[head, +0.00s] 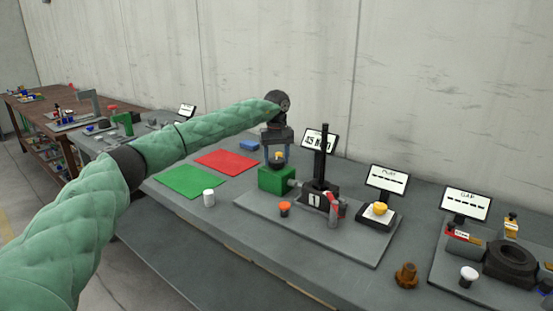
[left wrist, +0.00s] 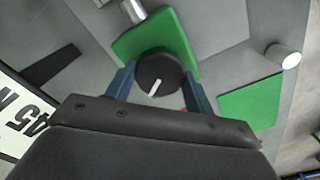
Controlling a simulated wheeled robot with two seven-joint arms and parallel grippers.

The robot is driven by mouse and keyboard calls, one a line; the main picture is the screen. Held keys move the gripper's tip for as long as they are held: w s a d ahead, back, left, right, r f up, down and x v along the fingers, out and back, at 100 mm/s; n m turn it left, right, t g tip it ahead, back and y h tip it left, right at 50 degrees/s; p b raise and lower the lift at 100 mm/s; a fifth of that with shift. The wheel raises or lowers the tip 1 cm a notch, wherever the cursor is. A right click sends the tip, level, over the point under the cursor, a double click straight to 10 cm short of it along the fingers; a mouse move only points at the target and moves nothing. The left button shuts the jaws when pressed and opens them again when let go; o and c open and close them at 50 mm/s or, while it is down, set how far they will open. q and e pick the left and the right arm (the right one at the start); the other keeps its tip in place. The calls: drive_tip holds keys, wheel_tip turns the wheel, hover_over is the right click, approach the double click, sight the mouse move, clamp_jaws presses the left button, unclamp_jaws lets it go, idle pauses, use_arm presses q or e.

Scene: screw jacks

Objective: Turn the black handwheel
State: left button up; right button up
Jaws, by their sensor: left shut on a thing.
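The black handwheel (left wrist: 158,68) is a round knob with a white line on its top face. It sits over a green block (left wrist: 180,35), which also shows in the head view (head: 272,181). My left gripper (left wrist: 158,78) has its two blue fingers on opposite sides of the handwheel and is shut on it. In the head view my left gripper (head: 277,156) comes down from above onto the top of the green block and mostly hides the handwheel. My right gripper is not in view.
The green block stands on a grey plate (head: 250,200) with a black post (head: 322,160), a red-and-grey part (head: 332,211) and an orange knob (head: 285,208). A white cylinder (head: 209,198), a green mat (head: 190,182) and a red mat (head: 228,161) lie left. A display (head: 318,141) stands behind.

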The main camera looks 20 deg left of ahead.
sight(276, 159)
use_arm(q)
drive_tip(key=shift+m, duration=0.4)
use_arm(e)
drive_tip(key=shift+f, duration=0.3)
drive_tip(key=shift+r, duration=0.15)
use_arm(q)
drive_tip(key=o, duration=1)
drive_tip(key=shift+r, duration=0.1)
wheel_tip(276, 159, up, 6)
drive_tip(key=shift+r+b, duration=0.15)
drive_tip(key=shift+b, duration=0.45)
drive_tip(key=shift+r, duration=0.65)
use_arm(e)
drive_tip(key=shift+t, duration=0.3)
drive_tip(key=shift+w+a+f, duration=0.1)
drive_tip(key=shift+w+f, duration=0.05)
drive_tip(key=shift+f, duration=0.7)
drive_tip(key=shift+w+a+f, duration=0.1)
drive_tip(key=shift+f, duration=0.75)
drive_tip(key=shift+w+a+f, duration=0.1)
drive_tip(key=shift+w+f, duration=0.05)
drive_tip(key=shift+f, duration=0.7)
use_arm(q)
drive_tip(key=shift+f, duration=0.1)
